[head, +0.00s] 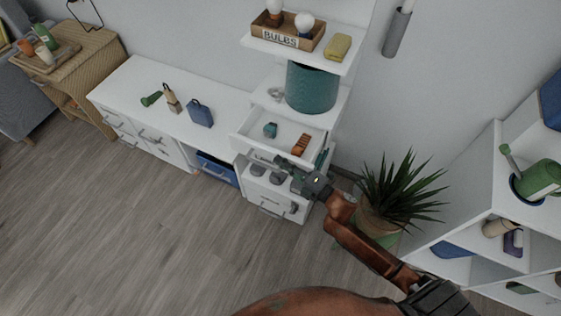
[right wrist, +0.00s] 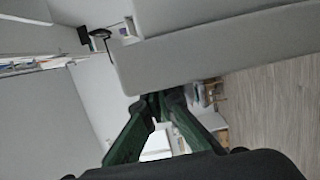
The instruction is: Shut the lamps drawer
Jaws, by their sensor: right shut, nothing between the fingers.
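In the head view a white drawer (head: 254,133) stands pulled out from the shelf desk, with a small teal item (head: 270,130) and an orange-brown item (head: 300,145) inside. A partly hidden label (head: 263,156) shows just below it; I cannot read it whole. My right gripper (head: 281,161) is at the front of this drawer, shut and empty, and covers part of the front. In the right wrist view its green fingers (right wrist: 160,98) meet just beneath a pale panel (right wrist: 210,55); I cannot tell whether they touch. My left gripper is out of view.
Grey items (head: 258,170) sit below the drawer, above a lower drawer with a handle (head: 272,211). A teal pot (head: 312,88) and a bulbs box (head: 285,33) stand above. A spiky plant (head: 400,193) is close to my right arm. The floor (head: 130,230) at left is clear.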

